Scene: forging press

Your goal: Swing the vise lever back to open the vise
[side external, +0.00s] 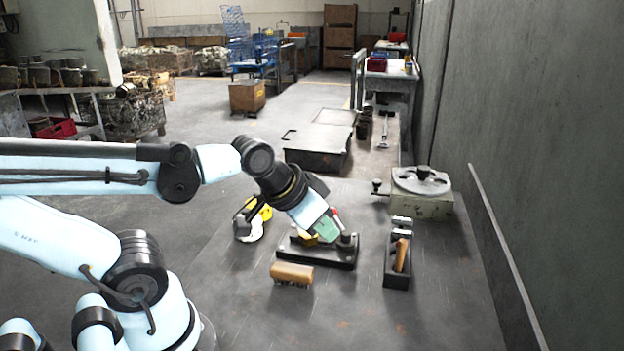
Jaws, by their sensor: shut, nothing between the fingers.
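The vise (345,262) has a dark flat base on the grey bench, with a short upright metal post at its right end. My gripper (327,231) reaches down from the upper left, right over the vise. It is shut with nothing in it. A green part, a small yellow part and a bit of red show around my gripper's end. My wrist hides most of the vise's upper parts. I cannot make out the lever clearly, nor whether my gripper touches it.
A wooden-backed brush (292,273) lies in front of the vise. A dark holder (397,275) with a wooden-handled tool stands to its right. A round rotary table (421,190) is behind right. A white and yellow item (249,222) sits left. The bench front is clear.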

